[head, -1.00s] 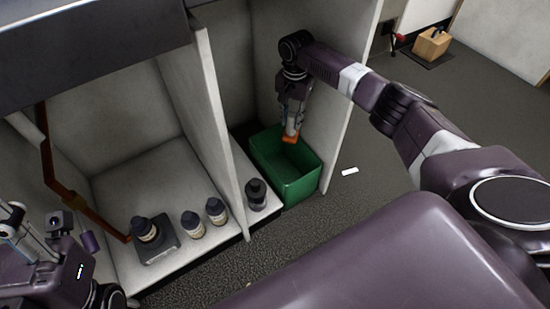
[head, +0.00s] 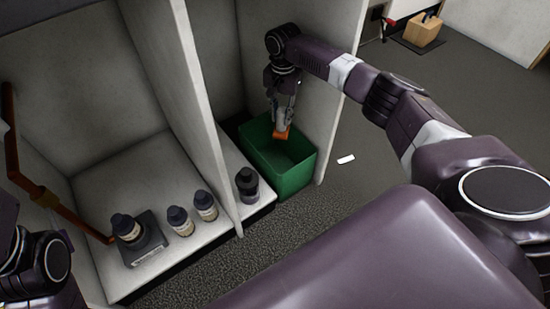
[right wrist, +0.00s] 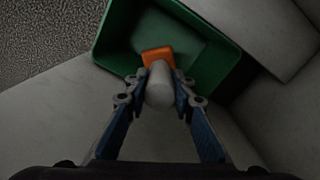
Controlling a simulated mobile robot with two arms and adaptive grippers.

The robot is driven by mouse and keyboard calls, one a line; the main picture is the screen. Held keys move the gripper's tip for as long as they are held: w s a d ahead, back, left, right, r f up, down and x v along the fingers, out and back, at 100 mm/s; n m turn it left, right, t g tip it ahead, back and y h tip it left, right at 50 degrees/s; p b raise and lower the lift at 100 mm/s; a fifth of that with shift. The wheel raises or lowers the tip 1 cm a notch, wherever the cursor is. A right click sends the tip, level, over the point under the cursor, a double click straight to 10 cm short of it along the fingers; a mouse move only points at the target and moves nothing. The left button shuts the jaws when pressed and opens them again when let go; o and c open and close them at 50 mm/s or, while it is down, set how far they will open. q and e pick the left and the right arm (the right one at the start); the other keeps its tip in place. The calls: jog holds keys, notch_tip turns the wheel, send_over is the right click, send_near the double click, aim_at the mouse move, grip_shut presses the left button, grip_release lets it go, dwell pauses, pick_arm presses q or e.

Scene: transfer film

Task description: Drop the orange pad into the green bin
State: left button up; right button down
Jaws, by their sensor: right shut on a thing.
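The orange pad (head: 282,135) hangs below my right gripper (head: 283,120), over the green bin (head: 296,178). In the right wrist view, the pad (right wrist: 158,56) is at the end of a pale, rounded handle-like piece (right wrist: 160,86). The fingers of my right gripper (right wrist: 159,92) are shut around that pale piece. The green bin (right wrist: 232,75) lies beyond the pad in that view, and the pad covers part of its inside. No fingers of my left gripper show; only a part of my left arm is at the left edge of the head view.
Dark-capped bottles (head: 205,206) and a scale-like device (head: 146,247) stand on the pale shelf left of the bin. Another dark bottle (head: 247,185) is beside the bin, past a divider. A pale wall (head: 335,90) rises behind it. A white slip (head: 346,159) lies on the floor.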

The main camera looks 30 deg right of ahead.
jog(key=shift+f, duration=0.1)
jog(key=c, duration=1.6)
grip_release()
notch_tip(320, 180, up, 12)
jog(key=shift+s+f, duration=0.1)
